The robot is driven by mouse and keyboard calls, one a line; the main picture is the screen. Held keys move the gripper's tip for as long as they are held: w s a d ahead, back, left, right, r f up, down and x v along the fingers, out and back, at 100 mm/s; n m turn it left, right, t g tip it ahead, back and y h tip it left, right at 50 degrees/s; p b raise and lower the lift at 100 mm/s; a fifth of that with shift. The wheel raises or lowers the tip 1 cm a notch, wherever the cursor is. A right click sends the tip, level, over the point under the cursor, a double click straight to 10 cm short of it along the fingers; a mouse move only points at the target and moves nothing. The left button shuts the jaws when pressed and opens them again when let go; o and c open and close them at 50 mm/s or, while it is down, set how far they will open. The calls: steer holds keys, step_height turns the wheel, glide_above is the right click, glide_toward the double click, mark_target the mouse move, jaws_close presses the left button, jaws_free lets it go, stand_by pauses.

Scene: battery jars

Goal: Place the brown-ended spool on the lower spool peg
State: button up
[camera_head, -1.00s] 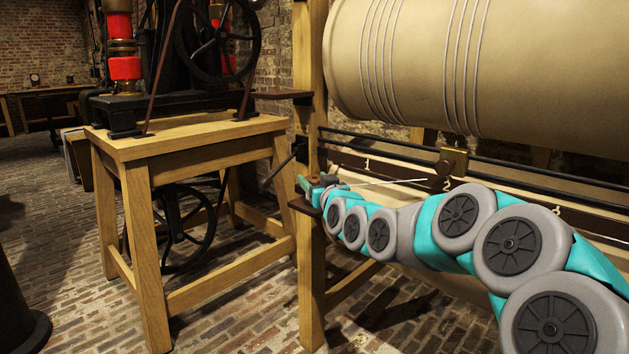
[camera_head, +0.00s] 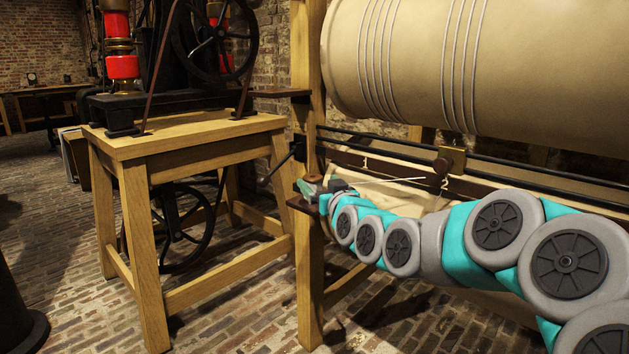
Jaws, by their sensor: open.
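My gripper (camera_head: 311,188) is small and far off, at the tip of my teal and grey arm, beside the wooden post. It is open, right above or at a small brown bracket (camera_head: 300,204) on the post, which seems to be the lower spool peg's place. A similar brown bracket (camera_head: 281,92) sticks out higher on the same post. I cannot make out the brown-ended spool; small pale and brownish patches at the gripper are too small to tell apart. The peg itself is not distinguishable. Whether the gripper touches anything there cannot be told.
The wooden post (camera_head: 309,275) stands beside the gripper. A large tan drum (camera_head: 530,65) hangs above my arm, with a dark rail (camera_head: 400,145) below it. A wooden table (camera_head: 190,140) carrying a black machine with a wheel (camera_head: 215,38) stands left. Brick floor lies between.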

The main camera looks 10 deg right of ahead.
steer(key=s+d, duration=0.1)
steer(key=s, duration=0.6)
steer(key=s+a+f+g, duration=0.2)
steer(key=s+f+g, duration=0.3)
steer(key=s+f, duration=0.4)
steer(key=s+a+f+g, duration=0.2)
steer(key=s+f+g, duration=0.3)
steer(key=s+f, duration=0.4)
steer(key=s+f+g+h, duration=0.1)
steer(key=s+f+g, duration=0.1)
steer(key=s, duration=0.6)
steer(key=s+d+f+m+g+h, duration=0.1)
steer(key=s+g, duration=0.3)
steer(key=s, duration=0.4)
steer(key=s+d+f+g, duration=0.1)
steer(key=s+f+g, duration=0.1)
steer(key=s, duration=0.7)
steer(key=shift+d+f+m+g+h, duration=0.15)
steer(key=shift+f+m+g+h, duration=0.25)
steer(key=shift+g, duration=0.4)
steer(key=shift+c, duration=0.3)
